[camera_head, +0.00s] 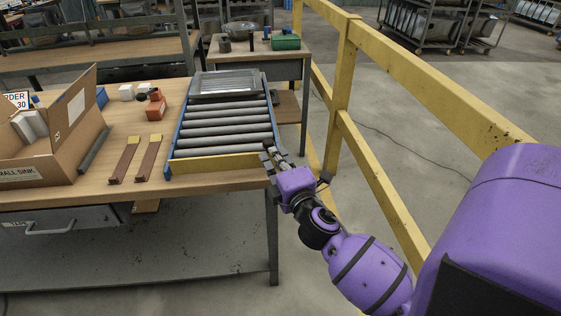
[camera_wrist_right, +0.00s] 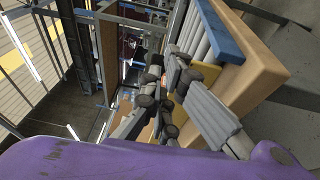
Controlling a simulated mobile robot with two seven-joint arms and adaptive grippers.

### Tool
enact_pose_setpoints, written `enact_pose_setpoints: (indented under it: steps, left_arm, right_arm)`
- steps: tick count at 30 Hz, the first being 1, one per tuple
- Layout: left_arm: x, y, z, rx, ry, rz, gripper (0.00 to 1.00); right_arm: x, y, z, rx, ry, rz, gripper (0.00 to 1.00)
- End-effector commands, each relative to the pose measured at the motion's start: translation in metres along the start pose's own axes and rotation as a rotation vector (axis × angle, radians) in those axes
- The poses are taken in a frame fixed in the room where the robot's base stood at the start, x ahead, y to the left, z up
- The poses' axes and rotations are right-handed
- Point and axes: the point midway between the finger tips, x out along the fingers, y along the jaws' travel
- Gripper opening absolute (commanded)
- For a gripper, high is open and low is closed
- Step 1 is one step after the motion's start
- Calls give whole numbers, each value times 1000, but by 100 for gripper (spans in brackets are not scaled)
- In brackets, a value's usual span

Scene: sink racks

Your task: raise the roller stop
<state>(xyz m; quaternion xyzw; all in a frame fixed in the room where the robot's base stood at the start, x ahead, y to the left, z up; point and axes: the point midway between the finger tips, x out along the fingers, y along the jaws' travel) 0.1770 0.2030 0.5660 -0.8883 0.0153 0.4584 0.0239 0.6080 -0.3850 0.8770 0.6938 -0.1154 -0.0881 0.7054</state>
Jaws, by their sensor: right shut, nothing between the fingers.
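The roller stop (camera_head: 215,163) is a yellow bar across the near end of the roller conveyor (camera_head: 222,130). It looks low, level with the rollers. My right gripper (camera_head: 270,154) is at the bar's right end, by the table's right edge. Its fingers are shut with nothing between them. In the right wrist view, the gripper (camera_wrist_right: 165,85) is close in front of the blue conveyor rail (camera_wrist_right: 219,30) and the table edge (camera_wrist_right: 252,65). I cannot tell whether it touches the stop. My left gripper is out of view.
A metal sink (camera_head: 224,84) lies at the far end of the rollers. A yellow railing (camera_head: 340,90) runs close on the right.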

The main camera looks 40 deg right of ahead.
Motion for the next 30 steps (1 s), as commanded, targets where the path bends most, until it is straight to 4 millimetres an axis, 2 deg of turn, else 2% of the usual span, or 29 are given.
enact_pose_setpoints:
  steps: [11, 17, 30]
  left_arm:
    - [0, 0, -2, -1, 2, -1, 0]
    - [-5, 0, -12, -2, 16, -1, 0]
    - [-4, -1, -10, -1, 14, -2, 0]
  right_arm:
    - [2, 0, 0, 0, 0, -1, 0]
    - [17, 4, 1, 2, 1, 1, 0]
    - [17, 2, 3, 0, 0, 0, 0]
